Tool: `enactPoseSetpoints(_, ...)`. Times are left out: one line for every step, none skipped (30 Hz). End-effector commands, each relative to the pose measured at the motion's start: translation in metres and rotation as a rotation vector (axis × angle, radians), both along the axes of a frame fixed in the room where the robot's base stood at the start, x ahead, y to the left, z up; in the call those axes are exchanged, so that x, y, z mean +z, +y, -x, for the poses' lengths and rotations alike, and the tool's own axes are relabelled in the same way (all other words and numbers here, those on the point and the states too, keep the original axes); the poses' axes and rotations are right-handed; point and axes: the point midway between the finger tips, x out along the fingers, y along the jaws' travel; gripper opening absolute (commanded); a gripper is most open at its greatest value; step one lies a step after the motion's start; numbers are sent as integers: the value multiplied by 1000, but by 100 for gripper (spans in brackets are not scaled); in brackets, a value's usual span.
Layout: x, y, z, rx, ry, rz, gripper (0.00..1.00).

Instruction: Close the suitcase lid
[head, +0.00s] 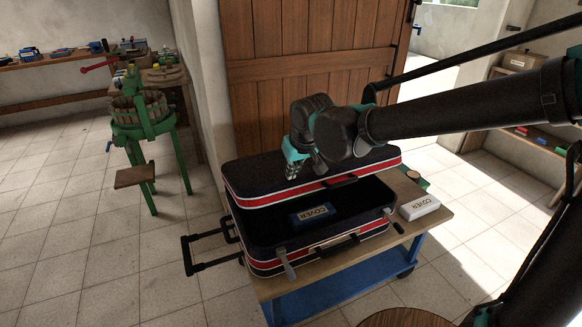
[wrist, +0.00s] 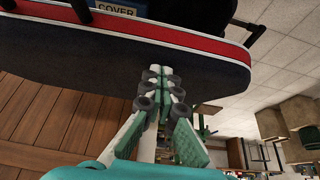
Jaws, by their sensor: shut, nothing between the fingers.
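The suitcase is black with red and white trim and lies on a wooden-topped cart. Its base (head: 318,250) is at the front and its lid (head: 250,200) is tilted up over the back, partly open, with a gap between their front edges. My gripper (head: 291,174) is at the lid's outer, upper side, fingers pointing down. In the wrist view the shut, empty fingertips (wrist: 158,75) are at the lid's dark outer face (wrist: 70,62); I cannot tell whether they touch it. The far hinge side is hidden.
A blue box marked COVER (head: 313,214) lies inside the suitcase. A white COVER box (head: 419,207) sits on the cart (head: 440,222) to the right. The suitcase's pull handle (head: 205,250) sticks out left. A wooden door (head: 310,60) stands behind, a green press (head: 145,120) to the left.

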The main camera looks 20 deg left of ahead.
Motion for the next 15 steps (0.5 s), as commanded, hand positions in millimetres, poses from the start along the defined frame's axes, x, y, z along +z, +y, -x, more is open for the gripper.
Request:
enactPoseSetpoints(-8, -3, 3, 2, -13, -14, 0)
enactPoseSetpoints(-13, -5, 5, 2, -20, -22, 0)
enactPoseSetpoints(-19, -7, 7, 2, -31, -34, 0)
enactPoseSetpoints(-24, -9, 9, 2, -38, -44, 0)
enactPoseSetpoints(-28, -11, 10, 1, -44, -51, 0)
enactPoseSetpoints(-34, -14, 12, 1, -52, -61, 0)
enactPoseSetpoints(-39, -16, 14, 1, -56, -67, 0)
enactPoseSetpoints(-44, -18, 16, 1, -60, -72, 0)
enactPoseSetpoints(-50, -20, 18, 1, -64, -77, 0)
enactPoseSetpoints(-56, -22, 19, 1, -67, -79, 0)
enactPoseSetpoints(-61, -24, 20, 1, -69, -81, 0)
enactPoseSetpoints(-68, -26, 22, 1, -70, -82, 0)
enactPoseSetpoints(-73, -28, 24, 1, -70, -82, 0)
enactPoseSetpoints(-78, -29, 25, 1, -70, -82, 0)
enactPoseSetpoints(-85, -31, 27, 1, -70, -82, 0)
